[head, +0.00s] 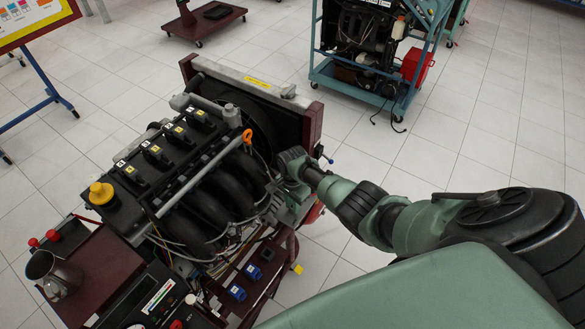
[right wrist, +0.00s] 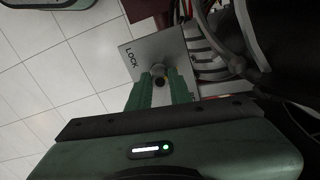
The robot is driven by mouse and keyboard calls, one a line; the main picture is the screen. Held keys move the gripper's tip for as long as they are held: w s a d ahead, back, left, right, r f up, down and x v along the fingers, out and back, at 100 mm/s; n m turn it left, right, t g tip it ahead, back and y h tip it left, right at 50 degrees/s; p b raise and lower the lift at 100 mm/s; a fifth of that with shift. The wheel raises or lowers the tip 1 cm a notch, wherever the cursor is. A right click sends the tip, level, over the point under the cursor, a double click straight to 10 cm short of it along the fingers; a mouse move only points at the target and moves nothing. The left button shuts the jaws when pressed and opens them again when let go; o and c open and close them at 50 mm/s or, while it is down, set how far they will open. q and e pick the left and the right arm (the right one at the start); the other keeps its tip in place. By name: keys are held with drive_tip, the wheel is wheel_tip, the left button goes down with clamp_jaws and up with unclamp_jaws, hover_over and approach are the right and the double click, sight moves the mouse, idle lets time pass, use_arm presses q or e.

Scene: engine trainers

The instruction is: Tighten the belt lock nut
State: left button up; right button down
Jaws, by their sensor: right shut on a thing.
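The belt lock nut (right wrist: 159,72) shows in the right wrist view as a small round metal piece in front of a grey plate (right wrist: 137,52) marked LOCK. My right gripper (right wrist: 160,84) has its green fingers on both sides of the nut and is shut on it. The fingers partly cover the nut. In the head view my right gripper (head: 284,188) is at the front right side of the engine (head: 190,165), beside the radiator. The nut is too small and hidden to make out there. My left gripper is not in view.
A radiator (head: 262,85) in a dark red frame stands at the engine's far end. A maroon box with a metal cup (head: 50,272) is at the lower left. Another engine trainer (head: 365,50) stands behind on a teal frame. Tiled floor (head: 455,140) is clear at the right.

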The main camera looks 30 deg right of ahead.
drive_tip(key=shift+w+d+r+m+p, duration=0.1)
drive_tip(key=shift+m+p, duration=0.4)
drive_tip(key=shift+m, duration=1.5)
drive_tip(key=c, duration=1.3)
unclamp_jaws()
drive_tip(key=shift+r, duration=0.35)
wheel_tip(320, 180, up, 6)
drive_tip(key=p, duration=0.2)
drive_tip(key=shift+p, duration=0.35)
drive_tip(key=shift+r, duration=0.55)
